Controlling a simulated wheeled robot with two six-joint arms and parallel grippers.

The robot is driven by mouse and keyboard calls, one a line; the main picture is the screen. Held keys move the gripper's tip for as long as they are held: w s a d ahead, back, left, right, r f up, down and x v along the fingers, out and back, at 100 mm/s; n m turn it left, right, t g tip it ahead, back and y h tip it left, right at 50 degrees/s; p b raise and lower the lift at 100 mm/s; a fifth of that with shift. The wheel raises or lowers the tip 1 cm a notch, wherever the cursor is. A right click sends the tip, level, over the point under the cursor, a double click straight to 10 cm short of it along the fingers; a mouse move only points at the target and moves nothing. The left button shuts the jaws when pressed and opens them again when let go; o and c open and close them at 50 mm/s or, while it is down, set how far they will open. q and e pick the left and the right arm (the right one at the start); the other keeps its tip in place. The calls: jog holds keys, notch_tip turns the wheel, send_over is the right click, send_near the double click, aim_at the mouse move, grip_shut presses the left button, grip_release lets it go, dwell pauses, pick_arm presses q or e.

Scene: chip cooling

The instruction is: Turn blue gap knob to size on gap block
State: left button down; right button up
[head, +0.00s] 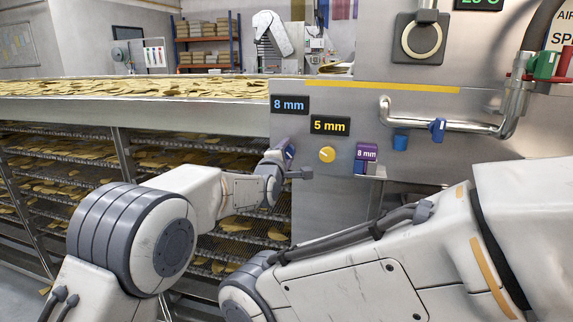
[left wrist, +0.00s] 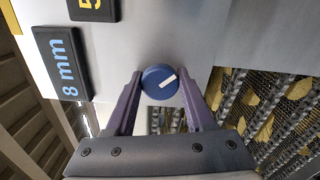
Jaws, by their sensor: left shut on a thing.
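The blue gap knob (left wrist: 158,82) is a round blue disc with a white pointer mark on the grey machine panel. In the left wrist view it sits between the fingertips of my left gripper (left wrist: 160,76), which is shut on it. The display also shows in the left wrist view (left wrist: 63,64). The purple gap block (head: 367,153), marked "8 mm", stands on a small ledge to the right. My right gripper is out of view.
A yellow knob (head: 327,155) sits under the yellow "5 mm" display (head: 330,126), between my left gripper and the gap block. A pipe with a blue valve handle (head: 437,130) runs at the right. Racks of chips (head: 60,165) stand at the left. My right arm fills the lower right.

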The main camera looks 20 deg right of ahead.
pick_arm(q)
jog(key=shift+w+a+n+b, duration=0.1)
jog(key=shift+a+n+b, duration=0.05)
jog(key=shift+n+b, duration=1.4)
jog(key=shift+c, duration=1.3)
grip_release()
jog(key=b+v, duration=0.2)
jog(key=v, duration=0.8)
